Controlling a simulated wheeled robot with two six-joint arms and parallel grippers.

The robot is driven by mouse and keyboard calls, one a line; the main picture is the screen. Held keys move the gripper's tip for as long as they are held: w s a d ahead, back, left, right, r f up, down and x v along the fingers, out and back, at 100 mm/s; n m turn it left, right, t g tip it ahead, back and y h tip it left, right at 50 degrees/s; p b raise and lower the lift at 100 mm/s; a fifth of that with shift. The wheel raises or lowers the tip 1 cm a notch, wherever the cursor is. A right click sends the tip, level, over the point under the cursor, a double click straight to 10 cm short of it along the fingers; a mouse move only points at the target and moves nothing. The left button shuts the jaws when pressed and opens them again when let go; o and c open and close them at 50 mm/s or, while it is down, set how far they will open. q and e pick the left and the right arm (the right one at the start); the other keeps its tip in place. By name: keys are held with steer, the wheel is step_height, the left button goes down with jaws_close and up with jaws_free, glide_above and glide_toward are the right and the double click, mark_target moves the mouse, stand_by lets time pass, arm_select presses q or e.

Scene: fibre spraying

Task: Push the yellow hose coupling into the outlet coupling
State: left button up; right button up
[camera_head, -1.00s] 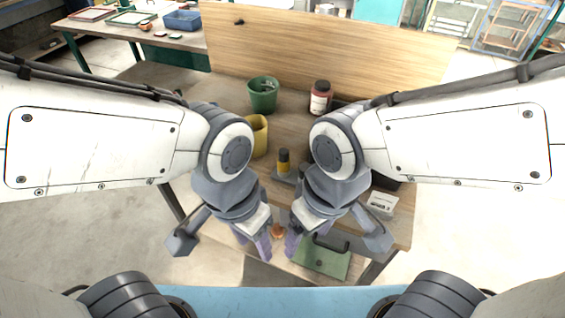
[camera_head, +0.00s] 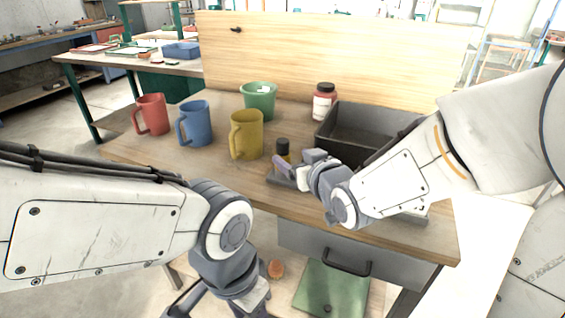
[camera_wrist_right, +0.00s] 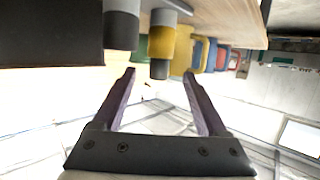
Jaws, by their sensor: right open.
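The yellow hose coupling (camera_head: 284,158), with a black end, stands upright on a grey base (camera_head: 278,176) on the table. In the right wrist view, which looks upside down, the yellow coupling (camera_wrist_right: 161,42) hangs beside a grey-and-black coupling (camera_wrist_right: 121,28). I cannot tell for sure whether that second one is the outlet coupling; my right gripper hides it in the head view. My right gripper (camera_head: 283,166) is open close to the yellow coupling, whose black end shows between the fingertips (camera_wrist_right: 158,74). My left gripper (camera_head: 243,296) is at the bottom edge, its fingertips out of frame.
Red (camera_head: 151,114), blue (camera_head: 194,124), yellow (camera_head: 246,134) and green (camera_head: 259,100) mugs stand to the left. A wooden panel (camera_head: 330,48) closes the back.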

mark_target(285, 152)
steer(key=shift+w+a+p, duration=0.25)
steer(key=shift+w+p, duration=0.25)
steer(key=shift+p, duration=1.05)
steer(key=shift+w+a+p, duration=0.2)
steer(key=shift+w+p, duration=0.3)
steer(key=shift+p, duration=1.05)
steer(key=shift+w+f+p, duration=0.2)
steer(key=shift+p, duration=0.1)
steer(key=shift+x, duration=1.1)
steer(key=shift+p+x, duration=0.4)
steer(key=shift+x, duration=2.4)
jaws_close()
